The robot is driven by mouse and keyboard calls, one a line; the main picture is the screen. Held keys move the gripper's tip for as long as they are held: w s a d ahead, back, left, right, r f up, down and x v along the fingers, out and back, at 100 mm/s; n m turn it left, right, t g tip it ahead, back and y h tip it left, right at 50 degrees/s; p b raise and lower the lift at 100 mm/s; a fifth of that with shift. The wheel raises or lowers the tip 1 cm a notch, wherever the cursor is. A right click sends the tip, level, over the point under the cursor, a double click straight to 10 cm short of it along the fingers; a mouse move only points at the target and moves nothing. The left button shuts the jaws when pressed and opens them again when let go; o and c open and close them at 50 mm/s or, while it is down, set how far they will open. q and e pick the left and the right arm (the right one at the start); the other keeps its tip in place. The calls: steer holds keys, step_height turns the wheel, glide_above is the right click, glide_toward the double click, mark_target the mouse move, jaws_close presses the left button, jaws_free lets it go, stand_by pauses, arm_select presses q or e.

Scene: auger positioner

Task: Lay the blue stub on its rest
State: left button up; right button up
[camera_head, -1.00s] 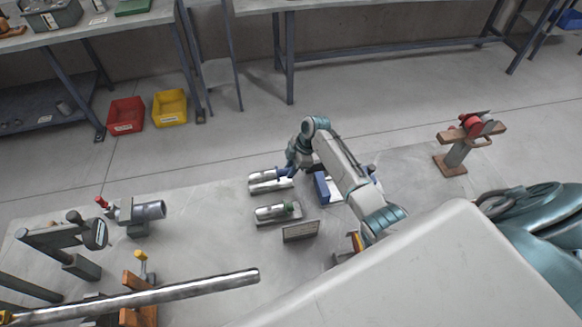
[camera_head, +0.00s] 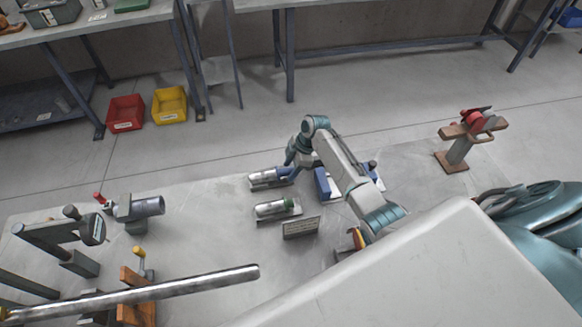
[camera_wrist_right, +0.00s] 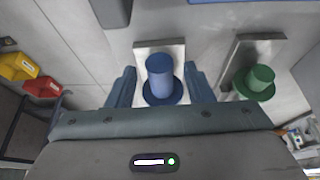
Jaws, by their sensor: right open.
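The blue stub (camera_wrist_right: 160,76) shows in the right wrist view as a blue cylinder with a wider flange, in front of a pale rest plate (camera_wrist_right: 147,48). It lies between the fingers of my right gripper (camera_wrist_right: 161,88), which are apart with a visible gap on each side. The fingers partly hide that end. My left gripper is not in view.
A blue block (camera_head: 322,184) stands right of the gripper. A long metal bar (camera_head: 150,294) and a clamp stand (camera_head: 80,232) occupy the left. Open table lies between.

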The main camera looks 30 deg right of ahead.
steer(key=b+v, duration=0.3)
steer(key=v, duration=0.8)
steer(key=shift+f, duration=0.15)
